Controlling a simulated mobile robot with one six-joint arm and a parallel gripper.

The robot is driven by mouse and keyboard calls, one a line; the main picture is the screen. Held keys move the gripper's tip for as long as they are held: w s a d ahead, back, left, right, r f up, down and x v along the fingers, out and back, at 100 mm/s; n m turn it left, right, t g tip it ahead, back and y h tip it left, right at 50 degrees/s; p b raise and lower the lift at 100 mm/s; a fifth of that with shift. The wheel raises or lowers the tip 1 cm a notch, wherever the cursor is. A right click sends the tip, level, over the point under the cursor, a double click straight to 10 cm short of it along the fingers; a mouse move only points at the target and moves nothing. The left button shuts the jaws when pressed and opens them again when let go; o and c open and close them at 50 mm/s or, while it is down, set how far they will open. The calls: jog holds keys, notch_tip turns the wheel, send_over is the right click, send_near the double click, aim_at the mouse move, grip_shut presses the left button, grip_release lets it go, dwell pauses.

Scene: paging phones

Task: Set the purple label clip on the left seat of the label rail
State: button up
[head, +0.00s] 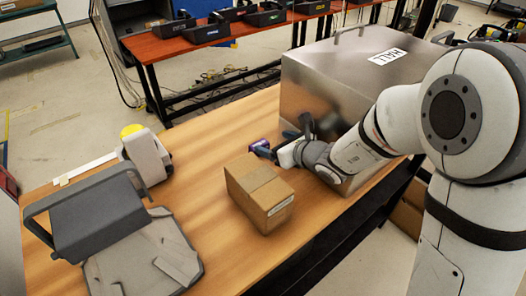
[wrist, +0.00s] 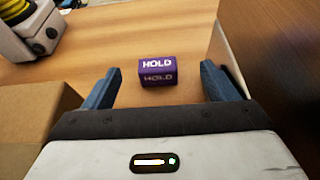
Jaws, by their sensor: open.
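The purple label clip (wrist: 158,72), a small block marked HOLD on two faces, sits on the wooden table in the wrist view. It appears between and slightly beyond my open fingers, with gaps on both sides. In the head view a bit of purple (head: 258,142) shows beside my gripper (head: 281,140). My gripper is low over the table, between the cardboard box and the metal case; in the wrist view its two blue fingers (wrist: 158,86) are spread and empty. I cannot make out the label rail or its left seat in either view.
A cardboard box (head: 258,195) stands close by my gripper. A large metal case (head: 340,75) marked HALL stands on its other side. A white device with a yellow top (head: 146,155) and a grey handled unit (head: 100,215) stand at left. Bare table lies between.

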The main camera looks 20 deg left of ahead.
jog(key=shift+w+f+b, duration=0.1)
jog(key=shift+f+b, duration=1.3)
jog(key=shift+f, duration=0.5)
jog(key=shift+s+a+r+p+x, duration=0.1)
jog(key=shift+p+x, duration=0.2)
jog(key=shift+x, duration=1)
jog(key=shift+s+a+r+p+x, duration=0.1)
jog(key=shift+p+x, duration=0.25)
jog(key=shift+x, duration=0.95)
jog(key=shift+s+a+p+x, duration=0.1)
jog(key=shift+p+x, duration=0.2)
jog(key=shift+x, duration=1)
jog(key=shift+d, duration=0.1)
jog(key=shift+c, duration=0.6)
jog(key=c, duration=1)
jog(key=shift+r, duration=0.1)
